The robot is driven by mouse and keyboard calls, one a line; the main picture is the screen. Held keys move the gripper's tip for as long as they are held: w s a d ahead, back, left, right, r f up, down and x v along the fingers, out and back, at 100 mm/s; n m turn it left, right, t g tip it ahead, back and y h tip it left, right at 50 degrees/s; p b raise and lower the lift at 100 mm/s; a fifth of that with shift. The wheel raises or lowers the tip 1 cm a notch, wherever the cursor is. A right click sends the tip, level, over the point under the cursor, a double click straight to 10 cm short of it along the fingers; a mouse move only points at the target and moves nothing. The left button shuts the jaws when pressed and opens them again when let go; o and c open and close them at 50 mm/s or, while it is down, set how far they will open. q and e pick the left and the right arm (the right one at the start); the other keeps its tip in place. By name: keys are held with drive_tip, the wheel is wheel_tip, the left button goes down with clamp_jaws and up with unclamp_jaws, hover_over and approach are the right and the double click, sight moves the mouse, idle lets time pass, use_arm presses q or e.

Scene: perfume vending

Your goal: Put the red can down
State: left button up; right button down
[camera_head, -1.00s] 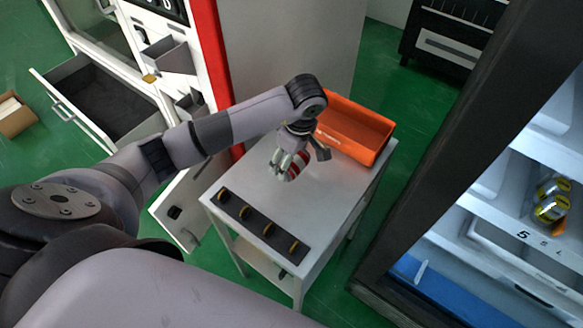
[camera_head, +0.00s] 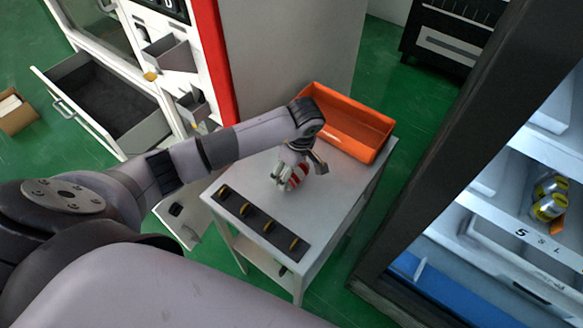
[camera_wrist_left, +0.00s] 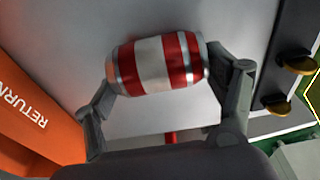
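The red can (camera_head: 297,177), with red and white bands, is at my left gripper (camera_head: 290,176) over the white table (camera_head: 258,190). In the left wrist view the can (camera_wrist_left: 157,64) lies crosswise between the two fingers of my left gripper (camera_wrist_left: 162,75). The fingers appear to meet its two ends. The can is low over the tabletop; I cannot tell whether it touches it. My right gripper is not in view.
An orange bin (camera_head: 352,130) stands at the table's back; lettering reading "RETURN" shows on it in the wrist view. A dark strip with several yellow hooks (camera_head: 262,225) lies along the front edge. An open fridge (camera_head: 500,190) is at right, an open drawer (camera_head: 105,100) at left.

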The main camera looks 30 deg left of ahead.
sight(297, 170)
use_arm(q)
drive_tip(key=shift+o, duration=1.4)
drive_tip(key=shift+r, duration=0.1)
drive_tip(key=shift+r, duration=0.2)
wheel_tip(297, 170, up, 12)
drive_tip(key=d+b, duration=0.2)
drive_tip(key=shift+s+f, duration=0.15)
